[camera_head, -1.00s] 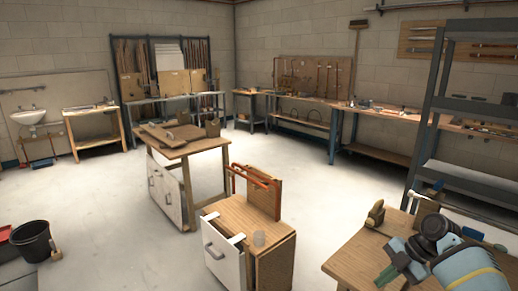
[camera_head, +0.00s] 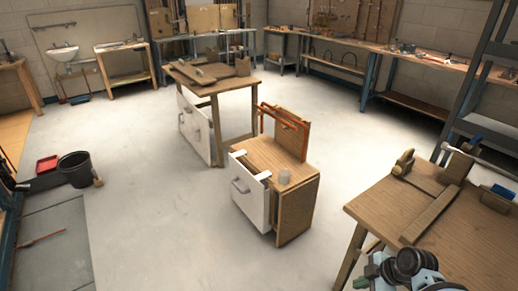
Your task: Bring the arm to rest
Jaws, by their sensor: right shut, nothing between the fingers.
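My right arm (camera_head: 410,268) shows at the bottom edge to the right, as a dark and light-blue wrist. My right gripper (camera_head: 364,283) is at its left end, low in the picture and partly cut off by the frame. It is shut with nothing visible in it. It appears in front of the near left part of the wooden workbench (camera_head: 385,207); whether it touches the bench I cannot tell. My left gripper is out of view.
A small wooden cabinet (camera_head: 294,210) with a white drawer front and a clear cup (camera_head: 284,177) stands mid-floor. Behind it is another table (camera_head: 232,84). A black bucket (camera_head: 76,170) stands at left. A shelf rack (camera_head: 478,100) stands at right. The floor between is clear.

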